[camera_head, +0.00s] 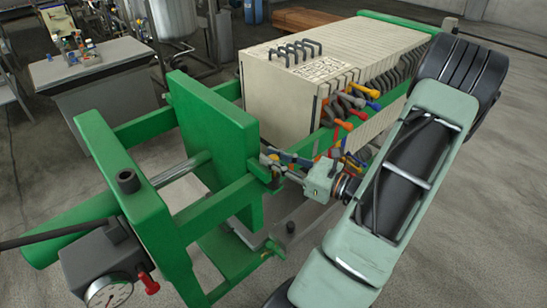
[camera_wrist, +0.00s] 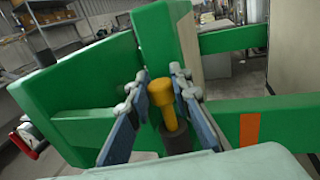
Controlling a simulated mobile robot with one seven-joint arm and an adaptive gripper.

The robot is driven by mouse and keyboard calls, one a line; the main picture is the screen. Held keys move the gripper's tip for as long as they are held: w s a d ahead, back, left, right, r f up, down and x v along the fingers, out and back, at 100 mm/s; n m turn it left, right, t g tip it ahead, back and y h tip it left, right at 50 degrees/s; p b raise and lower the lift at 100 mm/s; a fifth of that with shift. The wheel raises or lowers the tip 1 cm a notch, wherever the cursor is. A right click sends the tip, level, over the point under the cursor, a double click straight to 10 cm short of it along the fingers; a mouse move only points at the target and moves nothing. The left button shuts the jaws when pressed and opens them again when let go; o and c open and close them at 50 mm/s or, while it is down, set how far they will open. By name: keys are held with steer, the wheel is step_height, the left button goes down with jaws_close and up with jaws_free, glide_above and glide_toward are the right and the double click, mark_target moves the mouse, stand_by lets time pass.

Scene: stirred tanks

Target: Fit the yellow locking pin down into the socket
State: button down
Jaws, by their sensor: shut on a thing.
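The yellow locking pin (camera_wrist: 163,100) has a wider round head and a thinner shank, and shows in the middle of the wrist view. My gripper (camera_wrist: 159,84) is shut on it, with one blue-grey finger on each side. The pin's lower end meets a dark round socket (camera_wrist: 177,139) just below it. I cannot tell whether the shank's end is inside the socket or only in front of it. In the head view my gripper (camera_head: 273,163) is beside the green frame, and the pin is too small to make out there.
A green press frame (camera_head: 215,120) stands close to my gripper on its left. Pale filter plates (camera_head: 345,70) with coloured handles (camera_head: 345,120) stand behind it. A pressure gauge (camera_head: 110,291) is at the lower left. Open floor (camera_head: 500,200) lies at the right.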

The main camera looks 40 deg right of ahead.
steer(key=c, duration=1.7)
jaws_free()
steer(key=shift+o, duration=0.2)
steer(key=v, duration=1.2)
